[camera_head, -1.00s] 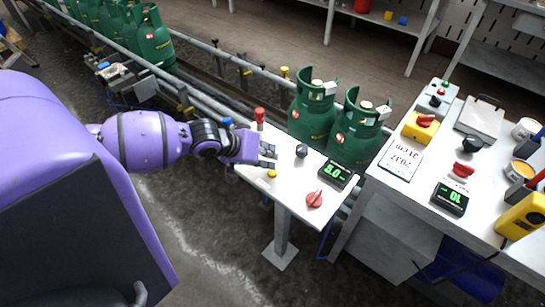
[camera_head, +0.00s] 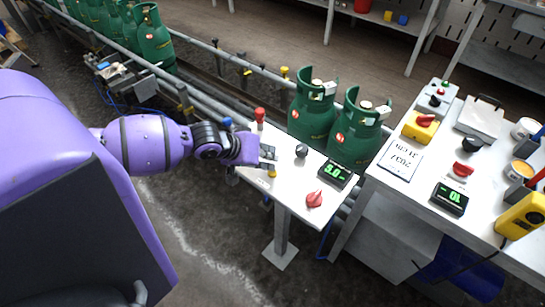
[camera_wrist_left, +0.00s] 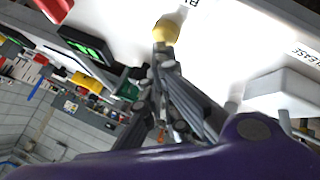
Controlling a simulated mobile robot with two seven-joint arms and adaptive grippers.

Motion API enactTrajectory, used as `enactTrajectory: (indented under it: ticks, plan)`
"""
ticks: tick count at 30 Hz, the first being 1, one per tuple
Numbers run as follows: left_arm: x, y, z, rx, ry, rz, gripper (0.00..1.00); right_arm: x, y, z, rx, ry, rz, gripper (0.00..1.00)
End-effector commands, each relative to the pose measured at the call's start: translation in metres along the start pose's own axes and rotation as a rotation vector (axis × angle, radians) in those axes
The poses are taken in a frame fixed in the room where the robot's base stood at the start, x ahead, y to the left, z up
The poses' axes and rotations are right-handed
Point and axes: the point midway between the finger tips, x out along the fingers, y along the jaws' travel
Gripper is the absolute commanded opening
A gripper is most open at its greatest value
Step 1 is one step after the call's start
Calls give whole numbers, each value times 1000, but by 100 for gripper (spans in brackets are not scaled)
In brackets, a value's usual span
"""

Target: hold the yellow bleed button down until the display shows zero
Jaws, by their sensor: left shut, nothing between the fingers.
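The yellow bleed button (camera_head: 271,174) sits near the front edge of the small white panel table. My left gripper (camera_head: 268,161) is shut and empty, with its tips right beside the button. In the left wrist view the tips (camera_wrist_left: 160,60) reach up to the yellow button (camera_wrist_left: 166,30) and overlap its lower edge. I cannot tell whether they press it. The display (camera_head: 335,173) on the panel shows green digits that look like 3.0, not zero; it also appears in the left wrist view (camera_wrist_left: 85,45). My right gripper is out of view.
A second bench (camera_head: 415,215) on the right holds another display (camera_head: 451,198) and controls.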

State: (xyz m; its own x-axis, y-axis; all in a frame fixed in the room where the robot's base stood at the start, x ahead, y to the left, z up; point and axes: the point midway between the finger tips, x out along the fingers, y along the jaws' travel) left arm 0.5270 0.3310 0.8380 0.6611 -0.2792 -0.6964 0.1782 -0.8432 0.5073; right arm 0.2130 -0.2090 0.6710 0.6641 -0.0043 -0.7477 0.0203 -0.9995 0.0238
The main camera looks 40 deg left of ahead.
Motion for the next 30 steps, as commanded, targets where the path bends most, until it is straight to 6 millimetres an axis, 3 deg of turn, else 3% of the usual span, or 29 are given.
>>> enactTrajectory:
  ticks: [30]
  plan:
    - [7, -5, 6, 0, -1, -1, 0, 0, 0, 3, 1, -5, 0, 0]
